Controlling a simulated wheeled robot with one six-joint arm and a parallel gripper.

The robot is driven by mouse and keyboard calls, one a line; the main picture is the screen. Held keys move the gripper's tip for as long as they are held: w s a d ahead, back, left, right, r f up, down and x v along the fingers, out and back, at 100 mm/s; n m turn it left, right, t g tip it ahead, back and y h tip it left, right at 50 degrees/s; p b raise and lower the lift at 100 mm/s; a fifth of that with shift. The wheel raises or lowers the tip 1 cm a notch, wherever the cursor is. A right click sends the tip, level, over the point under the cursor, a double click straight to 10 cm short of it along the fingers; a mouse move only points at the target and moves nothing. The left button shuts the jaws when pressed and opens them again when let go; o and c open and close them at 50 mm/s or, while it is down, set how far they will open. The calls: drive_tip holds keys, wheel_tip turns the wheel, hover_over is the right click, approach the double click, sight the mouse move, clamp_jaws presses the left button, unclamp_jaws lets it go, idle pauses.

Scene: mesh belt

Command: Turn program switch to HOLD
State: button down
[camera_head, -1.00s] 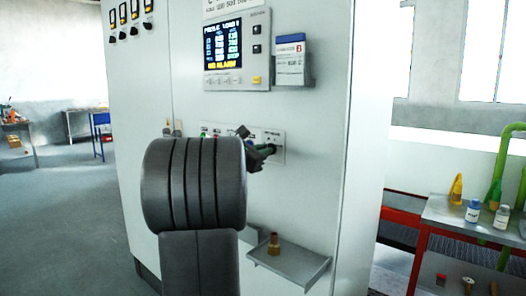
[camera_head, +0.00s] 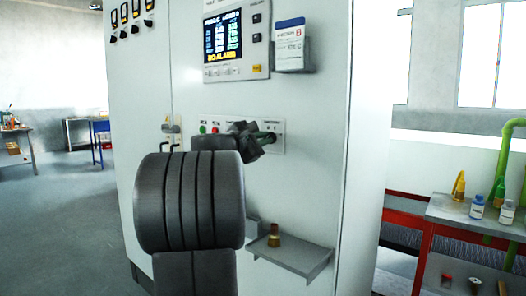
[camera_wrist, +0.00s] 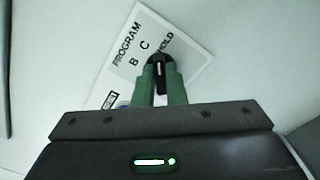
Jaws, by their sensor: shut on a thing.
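The program switch (camera_wrist: 157,66) is a black knob on a white plate (camera_wrist: 185,72) in the wrist view. The plate reads PROGRAM, B, C and HOLD, with HOLD at the upper right of the knob. My gripper (camera_wrist: 160,77) has its green fingers shut on the knob, one on each side. The knob's lower part is between the fingers, and I cannot tell exactly which mark it points to. In the head view my gripper (camera_head: 269,138) is at the right part of the control strip (camera_head: 279,131), and the knob is hidden there.
A display panel (camera_head: 237,44) and a card holder (camera_head: 294,47) are above on the white cabinet (camera_head: 310,160). Green and red buttons (camera_head: 208,129) lie left of my gripper. A small shelf (camera_head: 300,259) with a brass-coloured part (camera_head: 274,236) juts out below. A red-framed bench (camera_head: 440,210) stands at right.

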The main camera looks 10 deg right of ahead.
drive_tip(key=shift+f+m+b, duration=0.2)
drive_tip(key=shift+m+b, duration=1.3)
drive_tip(key=shift+m, duration=0.1)
drive_tip(key=c, duration=1.5)
unclamp_jaws()
drive_tip(key=shift+s+r, duration=0.1)
drive_tip(key=v, duration=1.3)
drive_tip(key=shift+s+a, duration=0.25)
drive_tip(key=x, duration=1.3)
drive_tip(key=shift+w+d, duration=0.25)
drive_tip(key=shift+d, duration=0.05)
